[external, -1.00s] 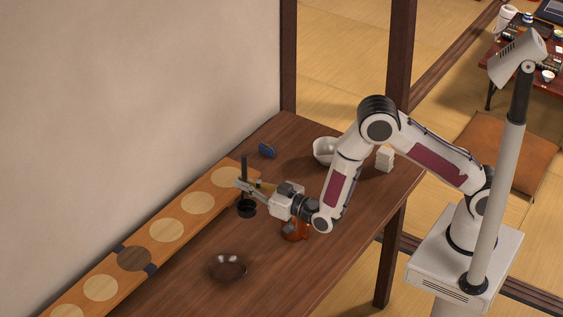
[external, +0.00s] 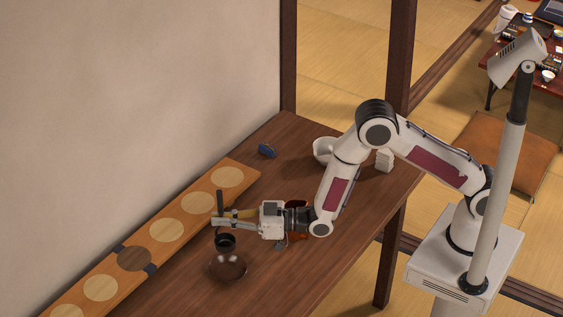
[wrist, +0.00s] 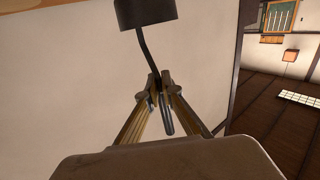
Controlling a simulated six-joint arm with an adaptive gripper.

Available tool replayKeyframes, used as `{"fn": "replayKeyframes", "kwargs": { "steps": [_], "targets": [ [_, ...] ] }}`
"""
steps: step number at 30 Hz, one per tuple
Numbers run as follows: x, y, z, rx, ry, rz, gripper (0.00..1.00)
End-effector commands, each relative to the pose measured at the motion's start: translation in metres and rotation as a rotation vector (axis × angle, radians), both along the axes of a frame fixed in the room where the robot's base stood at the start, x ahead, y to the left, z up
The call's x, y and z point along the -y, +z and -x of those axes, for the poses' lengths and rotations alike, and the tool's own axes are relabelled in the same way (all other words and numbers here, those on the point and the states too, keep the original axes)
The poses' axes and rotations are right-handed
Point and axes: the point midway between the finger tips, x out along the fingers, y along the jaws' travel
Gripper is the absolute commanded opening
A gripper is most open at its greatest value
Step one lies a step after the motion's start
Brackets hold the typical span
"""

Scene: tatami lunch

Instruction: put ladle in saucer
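The black ladle (external: 225,241) hangs upright with its cup at the bottom, just above the far rim of the dark brown saucer (external: 228,271) in the external view. My gripper (external: 219,219) is shut on the ladle's handle. In the wrist view the fingertips (wrist: 160,88) close around the thin dark handle, and the ladle's cup (wrist: 146,12) shows at the top edge. The saucer is not in the wrist view. Whether the cup touches the saucer cannot be told from the external view.
A long wooden board with round discs (external: 167,230) lies along the wall. A white bowl (external: 323,150), a white stack (external: 385,161) and a small blue item (external: 267,151) stand farther back. A reddish-brown object (external: 298,236) is partly hidden behind my wrist. The table's near side is clear.

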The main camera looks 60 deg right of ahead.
Motion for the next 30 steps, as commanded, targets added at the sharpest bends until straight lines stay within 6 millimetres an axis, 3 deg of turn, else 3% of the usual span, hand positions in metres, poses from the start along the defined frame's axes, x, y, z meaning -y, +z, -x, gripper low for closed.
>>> {"fn": "replayKeyframes", "kwargs": {
  "steps": [11, 24, 30],
  "targets": [
    [0.0, -0.003, 0.0, 0.001, -0.002, 0.0, 0.0],
    [0.0, -0.046, 0.0, 0.001, -0.002, 0.001, 0.0],
    [0.0, -0.056, -0.001, 0.002, -0.002, 0.0, 0.0]
  ]
}}
